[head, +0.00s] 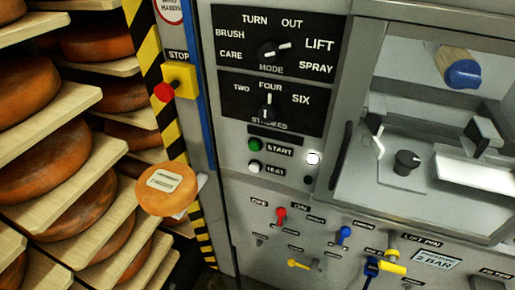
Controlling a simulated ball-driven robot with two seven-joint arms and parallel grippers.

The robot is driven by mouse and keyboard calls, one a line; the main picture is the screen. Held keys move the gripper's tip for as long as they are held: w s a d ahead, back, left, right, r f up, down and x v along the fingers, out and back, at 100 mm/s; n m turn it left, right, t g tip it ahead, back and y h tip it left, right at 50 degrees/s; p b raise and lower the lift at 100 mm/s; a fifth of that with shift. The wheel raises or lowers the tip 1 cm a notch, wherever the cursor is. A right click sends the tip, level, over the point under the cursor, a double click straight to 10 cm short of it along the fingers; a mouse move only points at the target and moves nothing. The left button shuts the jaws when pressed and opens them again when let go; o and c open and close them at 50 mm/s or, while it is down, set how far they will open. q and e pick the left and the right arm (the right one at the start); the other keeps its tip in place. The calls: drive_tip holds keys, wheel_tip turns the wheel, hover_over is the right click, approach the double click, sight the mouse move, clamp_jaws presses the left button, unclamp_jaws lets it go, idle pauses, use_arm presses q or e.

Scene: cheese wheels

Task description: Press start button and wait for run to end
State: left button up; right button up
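The green start button (254,145) sits on the grey machine panel, left of its START label (279,151). A white button (254,167) is just below it, with a label that seems to read TEST. A round white lamp (313,158) right of the START label looks lit. The mode dial (268,52) has its white mark towards LIFT. The strokes dial (267,112) has its mark up towards FOUR. I see neither of my grippers, and nothing covers the start button.
A red stop button (164,92) on a yellow box (181,79) sticks out at the left post. Shelves of cheese wheels (50,171) fill the left. A small labelled wheel (167,190) is before the striped post. A glazed window (440,120) is at right; coloured valves lie below.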

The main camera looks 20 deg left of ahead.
use_arm(q)
drive_tip(key=shift+c, duration=0.3)
clamp_jaws()
idle(1.7)
